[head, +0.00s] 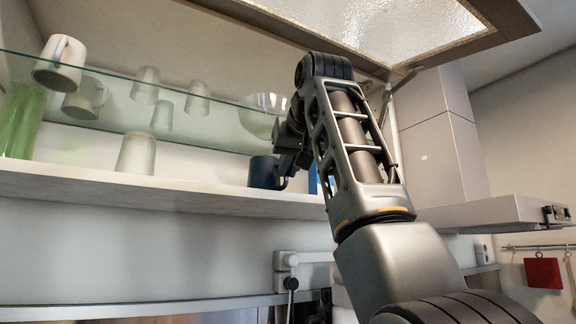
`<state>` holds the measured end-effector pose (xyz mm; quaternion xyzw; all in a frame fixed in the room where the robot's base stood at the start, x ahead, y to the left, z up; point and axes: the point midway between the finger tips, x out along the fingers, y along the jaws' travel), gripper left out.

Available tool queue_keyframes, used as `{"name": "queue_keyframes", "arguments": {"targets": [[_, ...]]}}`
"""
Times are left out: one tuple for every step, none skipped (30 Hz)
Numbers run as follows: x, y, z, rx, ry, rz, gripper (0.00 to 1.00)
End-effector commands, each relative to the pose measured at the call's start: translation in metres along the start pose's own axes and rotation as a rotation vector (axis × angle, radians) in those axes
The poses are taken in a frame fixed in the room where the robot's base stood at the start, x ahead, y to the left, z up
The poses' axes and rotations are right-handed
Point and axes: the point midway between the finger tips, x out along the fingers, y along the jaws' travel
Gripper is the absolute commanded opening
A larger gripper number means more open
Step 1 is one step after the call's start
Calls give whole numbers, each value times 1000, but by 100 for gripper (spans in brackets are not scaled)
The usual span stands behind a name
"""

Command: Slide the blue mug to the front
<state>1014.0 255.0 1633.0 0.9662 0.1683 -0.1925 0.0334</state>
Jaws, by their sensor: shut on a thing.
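The blue mug (265,173) is dark blue and stands upright on the lower shelf (150,190) of the open wall cabinet, close to the shelf's front edge. Its handle is on the right side. My gripper (287,167) is at the mug's right side, shut on it near the handle. My fingertips are small and dark here, so the exact hold is hard to see. My arm comes up from the lower right and hides the right part of the cabinet.
Above is a glass shelf (130,110) with a white mug (60,63), glasses (197,98) and a bowl (262,115). An upturned cup (136,154) and a green glass (21,120) stand left on the lower shelf. The raised flap (370,25) is overhead; a range hood (480,205) is right.

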Motion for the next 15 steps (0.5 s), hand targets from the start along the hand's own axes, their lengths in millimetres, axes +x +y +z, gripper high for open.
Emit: {"name": "queue_keyframes", "arguments": {"targets": [[0,0,-1,0,2,0,0],[0,0,-1,0,2,0,0],[0,0,-1,0,2,0,0],[0,0,-1,0,2,0,12],[0,0,-1,0,1,0,15],[0,0,0,0,1,0,19],[0,0,0,0,1,0,21],[0,0,0,0,1,0,24],[0,0,0,0,1,0,28],[0,0,0,0,1,0,31],[0,0,0,0,1,0,34],[0,0,0,0,1,0,38],[0,0,0,0,1,0,41],[0,0,0,0,1,0,41],[0,0,0,0,1,0,41]]}}
